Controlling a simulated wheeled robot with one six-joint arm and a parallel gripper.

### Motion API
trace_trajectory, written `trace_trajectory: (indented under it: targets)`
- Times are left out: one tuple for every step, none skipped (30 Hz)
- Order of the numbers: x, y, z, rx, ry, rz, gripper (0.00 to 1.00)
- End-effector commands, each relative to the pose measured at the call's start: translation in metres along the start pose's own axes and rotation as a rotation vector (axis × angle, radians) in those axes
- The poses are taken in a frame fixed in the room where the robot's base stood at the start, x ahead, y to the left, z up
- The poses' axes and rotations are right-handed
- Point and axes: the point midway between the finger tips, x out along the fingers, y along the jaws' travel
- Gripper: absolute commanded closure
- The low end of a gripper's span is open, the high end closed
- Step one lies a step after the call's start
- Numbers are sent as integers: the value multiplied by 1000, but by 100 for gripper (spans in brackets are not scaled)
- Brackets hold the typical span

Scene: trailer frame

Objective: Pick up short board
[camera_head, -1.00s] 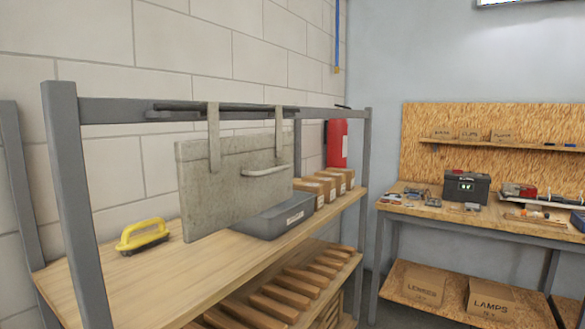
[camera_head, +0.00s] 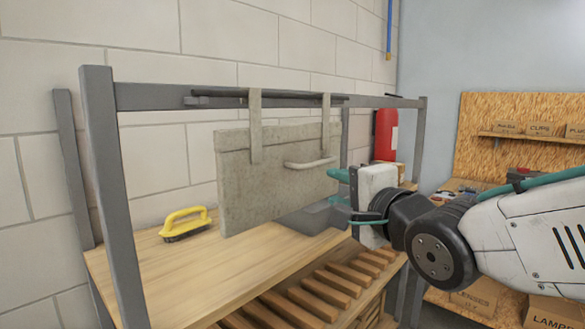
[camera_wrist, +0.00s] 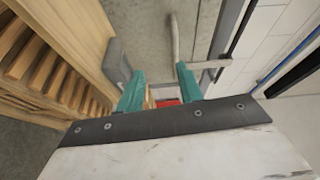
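A flat grey board (camera_head: 275,194) hangs by two straps from the dark bar at the top of the shelf rack, with a pale handle (camera_head: 309,163) on its front. I take it for the short board. In the wrist view the grey board (camera_wrist: 150,28) fills the top middle, and its handle (camera_wrist: 175,40) runs up from between the fingertips. My gripper (camera_head: 338,188) has teal fingers and is at the board's right end, near the handle. In the wrist view my gripper (camera_wrist: 158,72) shows its fingers apart with nothing between them. Whether they touch the board is unclear.
Wooden slats (camera_head: 300,303) lie below. A red extinguisher (camera_head: 385,132) is behind the rack. A workbench stands at the right.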

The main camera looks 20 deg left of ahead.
Motion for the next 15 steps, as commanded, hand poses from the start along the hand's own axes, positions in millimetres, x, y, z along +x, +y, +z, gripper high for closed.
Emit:
trace_trajectory:
  targets:
    - [5, -6, 12, 34, -25, -34, 64]
    - [8, -8, 16, 51, -35, -50, 64]
    - [11, -11, 21, 69, -46, -66, 64]
    - [13, -13, 23, 77, -52, -74, 64]
    - [16, -14, 25, 83, -55, -81, 64]
    - [21, -16, 26, 87, -57, -84, 64]
    - [24, -16, 26, 88, -58, -84, 64]
    - [28, -16, 26, 88, -57, -84, 64]
    - [32, -17, 26, 87, -57, -85, 64]
    - [36, -17, 27, 86, -57, -84, 64]
    - [39, -18, 27, 86, -57, -84, 64]
    - [43, -19, 27, 86, -57, -84, 64]
    - [47, -20, 27, 85, -57, -84, 64]
    - [51, -21, 28, 86, -57, -83, 64]
    - [57, -22, 28, 86, -57, -83, 64]
